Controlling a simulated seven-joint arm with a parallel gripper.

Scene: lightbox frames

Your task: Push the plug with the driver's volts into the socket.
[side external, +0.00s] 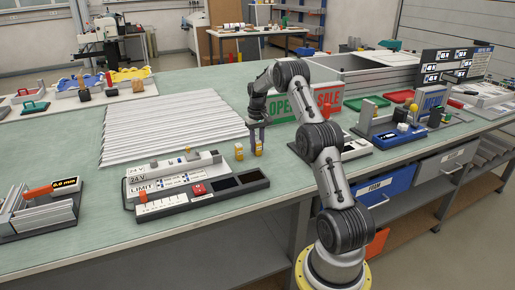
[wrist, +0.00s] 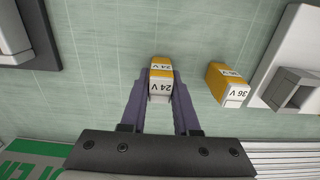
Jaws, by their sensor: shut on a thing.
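My gripper (side external: 257,140) is low over the bench, left of the OPEN sign. In the wrist view its two purple fingers (wrist: 160,100) are shut on a yellow-and-white plug marked 24 V (wrist: 160,80). This plug also shows under the fingers in the side view (side external: 258,149); I cannot tell whether it touches the bench. A second such plug, marked 36 V (wrist: 229,84), stands close by, apart from the gripper; it shows in the side view too (side external: 239,151). A grey driver unit (side external: 190,180) at the left front carries 24 V and LIMIT labels. I cannot clearly make out its socket.
A ribbed white panel stack (side external: 170,128) lies behind the driver unit. The green OPEN sign (side external: 282,109) and red SALE sign (side external: 328,99) stand to the right. A blue-based fixture (side external: 400,137) is further right. Bare green bench top surrounds the plugs.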

